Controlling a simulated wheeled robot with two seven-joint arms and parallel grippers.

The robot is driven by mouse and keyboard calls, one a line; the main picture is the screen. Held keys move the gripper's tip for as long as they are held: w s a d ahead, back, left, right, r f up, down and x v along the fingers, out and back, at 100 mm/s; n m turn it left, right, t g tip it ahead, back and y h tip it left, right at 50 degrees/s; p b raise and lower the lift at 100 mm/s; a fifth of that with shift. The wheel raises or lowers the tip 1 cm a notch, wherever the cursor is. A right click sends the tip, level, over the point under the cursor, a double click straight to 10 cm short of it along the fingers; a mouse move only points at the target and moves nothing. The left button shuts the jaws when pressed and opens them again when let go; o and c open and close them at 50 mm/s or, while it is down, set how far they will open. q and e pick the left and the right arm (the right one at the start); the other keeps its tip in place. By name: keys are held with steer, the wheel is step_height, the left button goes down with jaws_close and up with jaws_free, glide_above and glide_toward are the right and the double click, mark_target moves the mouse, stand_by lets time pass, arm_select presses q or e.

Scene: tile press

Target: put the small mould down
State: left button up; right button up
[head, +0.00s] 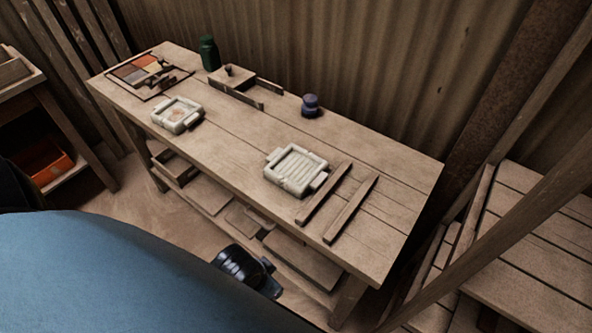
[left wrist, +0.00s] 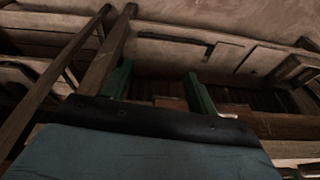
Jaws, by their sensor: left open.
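A small pale mould (head: 177,114) with side handles lies flat on the workbench, left of its middle, with an orange-brown mark in its recess. A larger-looking pale mould (head: 297,170) with a ribbed recess lies on the bench nearer the right end. My left gripper (left wrist: 158,76) shows in the left wrist view as two green fingers spread wide, with no mould between them. In the head view its fingers cannot be made out. My right gripper is not in view.
Two dark wooden rails (head: 350,210) lie right of the larger mould. A tile tray (head: 148,70), green bottle (head: 209,53), wooden block (head: 231,78) and dark blue jar (head: 311,105) stand along the back. The bench (head: 235,135) is clear between the moulds.

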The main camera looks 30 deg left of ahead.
arm_select(q)
steer(key=w+r+t+h, duration=0.2)
steer(key=w+r+t, duration=0.6)
steer(key=r, duration=0.5)
steer(key=n+t+y, duration=0.1)
steer(key=t, duration=0.1)
glide_toward(317, 177)
steer(key=shift+b+x, duration=0.65)
steer(key=shift+x, duration=0.45)
steer(key=b+x, duration=0.1)
steer(key=x, duration=0.4)
steer(key=shift+f, duration=0.1)
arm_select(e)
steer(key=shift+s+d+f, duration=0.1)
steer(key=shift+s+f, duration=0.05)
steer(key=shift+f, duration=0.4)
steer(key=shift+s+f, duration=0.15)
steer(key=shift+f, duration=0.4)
arm_select(q)
jaws_close()
steer(key=shift+w+t, duration=0.1)
steer(key=shift+t, duration=0.2)
